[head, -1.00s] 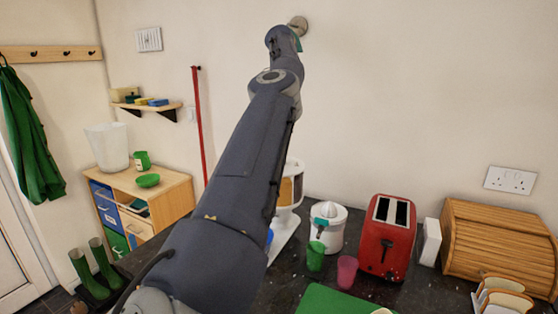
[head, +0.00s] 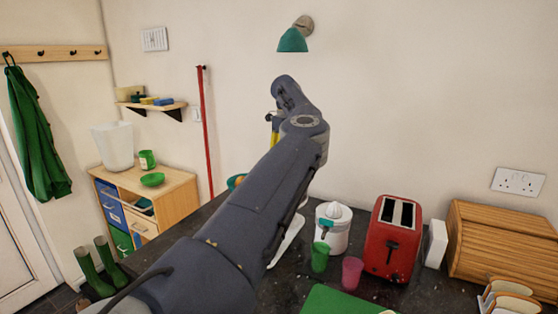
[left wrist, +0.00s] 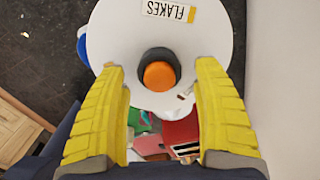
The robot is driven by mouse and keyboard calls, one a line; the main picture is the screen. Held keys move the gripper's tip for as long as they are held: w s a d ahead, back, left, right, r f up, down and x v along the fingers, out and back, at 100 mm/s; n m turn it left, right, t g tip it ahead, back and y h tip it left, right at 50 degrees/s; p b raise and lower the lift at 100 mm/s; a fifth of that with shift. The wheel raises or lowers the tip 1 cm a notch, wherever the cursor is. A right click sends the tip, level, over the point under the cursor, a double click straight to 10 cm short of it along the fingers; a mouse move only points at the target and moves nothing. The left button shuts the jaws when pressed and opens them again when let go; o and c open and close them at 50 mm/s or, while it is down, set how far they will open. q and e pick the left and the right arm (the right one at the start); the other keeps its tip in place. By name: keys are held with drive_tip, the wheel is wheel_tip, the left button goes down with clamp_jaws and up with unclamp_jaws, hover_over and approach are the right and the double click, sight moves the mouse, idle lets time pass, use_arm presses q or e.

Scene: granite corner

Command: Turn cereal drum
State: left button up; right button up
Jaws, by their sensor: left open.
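The cereal drum (left wrist: 215,30) is a white round body with a FLAKES label in the left wrist view. A dark collar with an orange knob (left wrist: 159,76) sits at its middle. My left gripper (left wrist: 161,70) is open, its two yellow fingers on either side of the knob with gaps to it. Whether the fingertips reach the knob's depth, I cannot tell. In the head view my arm hides most of the drum; part of its white base (head: 287,240) and a yellow finger (head: 274,131) show. My right gripper is not in view.
A white juicer (head: 333,230), green cup (head: 320,257), pink cup (head: 352,272) and red toaster (head: 392,240) stand right of my arm on the dark worktop. A teal wall lamp (head: 292,41) is above. A blue item (left wrist: 82,46) is beside the drum.

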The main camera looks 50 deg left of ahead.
use_arm(q)
drive_tip(key=shift+f, duration=0.7)
drive_tip(key=shift+o, duration=0.2)
clamp_jaws()
